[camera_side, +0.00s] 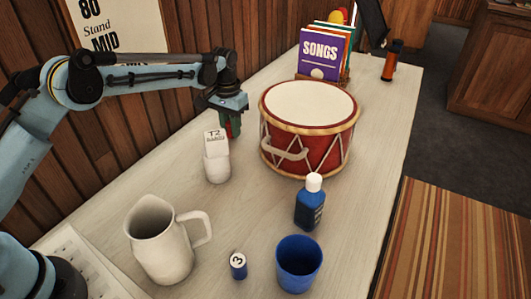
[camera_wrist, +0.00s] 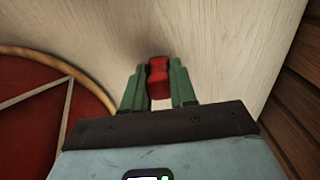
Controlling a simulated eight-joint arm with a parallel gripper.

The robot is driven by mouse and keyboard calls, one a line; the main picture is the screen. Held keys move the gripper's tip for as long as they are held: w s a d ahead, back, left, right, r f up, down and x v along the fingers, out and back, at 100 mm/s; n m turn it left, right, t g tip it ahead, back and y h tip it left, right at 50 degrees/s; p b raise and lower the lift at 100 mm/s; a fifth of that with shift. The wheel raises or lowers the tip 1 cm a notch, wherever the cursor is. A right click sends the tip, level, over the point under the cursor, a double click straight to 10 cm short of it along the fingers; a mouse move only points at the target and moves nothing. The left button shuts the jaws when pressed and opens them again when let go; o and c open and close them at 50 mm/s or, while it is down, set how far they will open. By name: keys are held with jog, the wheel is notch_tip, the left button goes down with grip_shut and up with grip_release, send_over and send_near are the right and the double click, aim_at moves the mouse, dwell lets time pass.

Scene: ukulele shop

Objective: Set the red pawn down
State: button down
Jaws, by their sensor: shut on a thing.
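My gripper (camera_wrist: 158,86) shows in the wrist view with its two green fingers shut on the red pawn (camera_wrist: 158,78). The pawn is small and red, held between the fingertips over the pale table (camera_wrist: 215,40). In the side view my gripper (camera_side: 232,127) is behind the white T2 holder and left of the drum, pointing down. The pawn is mostly hidden there by the fingers. I cannot tell whether its base touches the table.
A red drum (camera_side: 305,150) stands close beside my gripper. A white T2 holder (camera_side: 217,168), white pitcher (camera_side: 160,250), blue bottle (camera_side: 308,208), blue cup (camera_side: 298,268) and small blue cylinder (camera_side: 238,268) stand nearer. Songbooks (camera_side: 322,55) stand at the back. The wooden wall (camera_side: 135,120) is left.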

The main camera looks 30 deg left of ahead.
jog(key=c, duration=0.9)
grip_release()
jog(key=shift+f, duration=0.15)
